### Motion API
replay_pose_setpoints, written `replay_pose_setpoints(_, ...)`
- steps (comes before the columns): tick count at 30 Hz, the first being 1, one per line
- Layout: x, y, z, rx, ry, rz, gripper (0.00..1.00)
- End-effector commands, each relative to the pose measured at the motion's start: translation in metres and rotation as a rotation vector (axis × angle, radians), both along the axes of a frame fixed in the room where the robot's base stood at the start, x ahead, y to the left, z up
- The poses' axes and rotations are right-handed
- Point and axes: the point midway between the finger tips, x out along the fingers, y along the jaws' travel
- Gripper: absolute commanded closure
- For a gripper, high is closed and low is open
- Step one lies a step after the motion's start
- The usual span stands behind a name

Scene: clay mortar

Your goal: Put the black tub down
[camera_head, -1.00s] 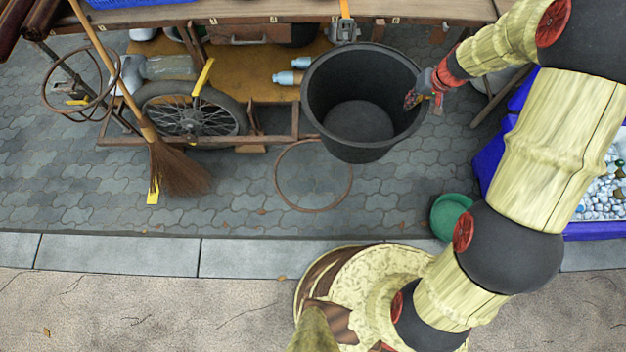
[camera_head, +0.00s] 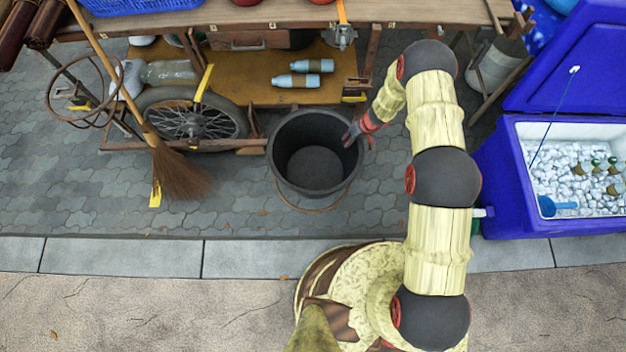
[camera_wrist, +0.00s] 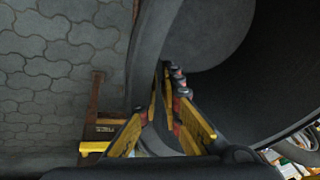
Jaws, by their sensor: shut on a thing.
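The black tub (camera_head: 313,163) is upright over the grey paving in front of the wooden cart, with its open top facing up. My gripper (camera_head: 350,134) is at the tub's right rim and shut on it. In the wrist view my gripper's fingers (camera_wrist: 168,88) close on the wall of the tub (camera_wrist: 215,35). The tub's base is hidden from the head camera, so I cannot tell whether it touches the ground.
A rusty hoop (camera_head: 322,208) shows at the tub's lower edge. The cart's wheel (camera_head: 190,118) and a broom (camera_head: 175,170) are to the left. Two bottles (camera_head: 298,80) lie on the cart's lower shelf. A blue cooler (camera_head: 505,215) stands right. Paving between broom and tub is free.

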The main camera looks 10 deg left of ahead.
Motion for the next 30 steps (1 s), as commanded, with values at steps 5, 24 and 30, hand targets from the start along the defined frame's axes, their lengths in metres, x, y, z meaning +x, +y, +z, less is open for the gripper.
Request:
replay_pose_setpoints(5, -0.008, 0.008, -0.031, -0.003, -0.001, 0.034, 1.0)
replay_pose_setpoints(24, -0.011, 0.01, -0.108, -0.004, -0.002, 0.048, 1.0)
replay_pose_setpoints(30, -0.012, 0.01, -0.125, -0.004, 0.001, 0.047, 1.0)
